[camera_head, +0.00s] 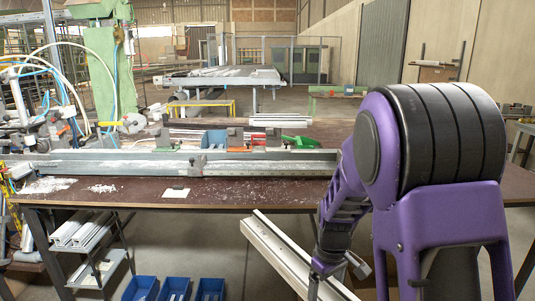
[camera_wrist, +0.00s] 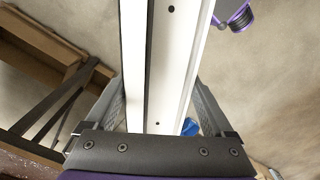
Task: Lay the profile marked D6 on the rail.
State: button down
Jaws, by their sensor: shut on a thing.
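A long white profile (camera_head: 280,250) hangs in front of the bench, tilted down to the right. It also fills the middle of the wrist view (camera_wrist: 175,60), with small dark holes along it. My gripper (camera_head: 325,264) is shut on it; in the wrist view its fingers (camera_wrist: 160,105) lie on either side. No D6 mark is readable. The rail (camera_head: 265,164) is a long grey metal channel along the bench top, above and behind the held profile. The right part of the rail is hidden behind my arm.
The brown bench top (camera_head: 255,193) has pale shavings and a white card (camera_head: 176,193) in front of the rail. Blue bins (camera_head: 175,289) stand below the bench. More profiles (camera_head: 82,229) lie on a lower shelf at left. A green machine (camera_head: 103,70) stands behind left.

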jog(key=f+m, duration=0.1)
jog(key=m, duration=0.1)
jog(key=f+m, duration=0.1)
jog(key=m, duration=0.1)
jog(key=f+m, duration=0.1)
jog(key=m, duration=0.1)
jog(key=shift+s+d+f+m, duration=0.15)
jog(key=shift+s+f+m, duration=0.15)
jog(key=shift+s, duration=0.1)
